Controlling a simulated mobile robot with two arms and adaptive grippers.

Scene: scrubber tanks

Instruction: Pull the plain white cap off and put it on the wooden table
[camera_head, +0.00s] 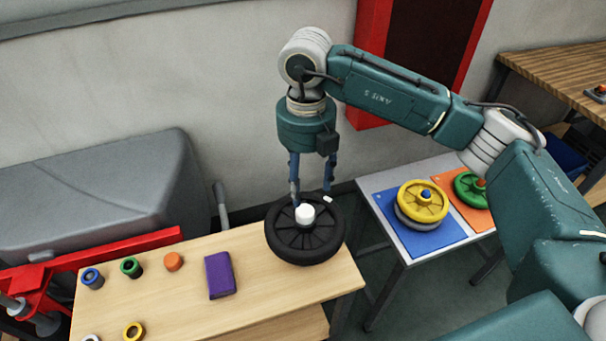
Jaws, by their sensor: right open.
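The plain white cap (304,213) sits at the hub of a black spoked wheel (283,240), which lies flat at the right end of the wooden table (190,292). My right gripper (311,199) points down just above and behind the cap. Its two blue fingers are apart, one on each side, with nothing between them that I can see. A small white piece shows by the right fingertip; I cannot tell what it is. My left gripper does not show.
A side table holds a yellow wheel (423,204) and a green wheel (470,189). The table's middle front is clear.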

